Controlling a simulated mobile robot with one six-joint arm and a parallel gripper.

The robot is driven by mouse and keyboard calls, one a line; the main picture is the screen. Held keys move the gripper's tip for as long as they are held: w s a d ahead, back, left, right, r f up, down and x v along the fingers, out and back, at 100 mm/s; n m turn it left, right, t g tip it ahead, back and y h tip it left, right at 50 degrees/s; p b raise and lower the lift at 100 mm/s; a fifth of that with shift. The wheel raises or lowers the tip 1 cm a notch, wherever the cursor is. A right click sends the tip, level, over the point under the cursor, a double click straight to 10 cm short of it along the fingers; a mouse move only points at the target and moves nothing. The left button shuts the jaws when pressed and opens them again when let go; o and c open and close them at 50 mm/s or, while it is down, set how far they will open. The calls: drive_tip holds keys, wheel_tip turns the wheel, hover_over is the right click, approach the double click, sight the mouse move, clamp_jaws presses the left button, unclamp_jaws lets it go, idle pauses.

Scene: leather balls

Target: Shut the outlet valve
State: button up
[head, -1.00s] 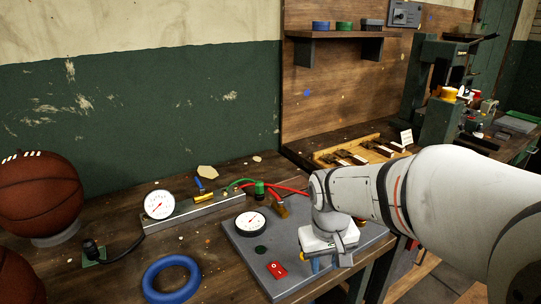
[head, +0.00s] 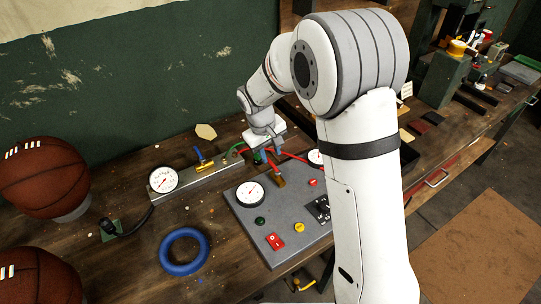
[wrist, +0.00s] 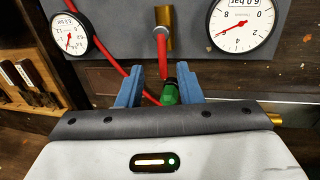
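No label in view names the outlet valve. A brass valve with a blue lever (head: 203,160) sits on the grey metal bar (head: 180,183), and its lever tilts up. A green cylindrical fitting (wrist: 170,93), with a red hose at it, is at the bar's right end; my gripper partly hides it in the head view. My gripper (head: 264,158) is over that right end. In the wrist view its blue fingers (wrist: 158,86) are apart, with the green fitting between or just beyond them, nearer the right finger. Contact cannot be told.
A grey panel (head: 240,215) holds gauges (head: 250,194), a red switch (head: 275,241), a yellow button (head: 299,227) and a brass fitting (head: 279,180) with red hose. A blue ring (head: 184,251) and basketballs (head: 42,177) are at left. My arm hides part of the panel's right side.

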sight(272, 164)
drive_tip(key=shift+w+d+f, duration=0.1)
drive_tip(key=shift+d+f, duration=0.1)
drive_tip(key=shift+f, duration=1.7)
clamp_jaws()
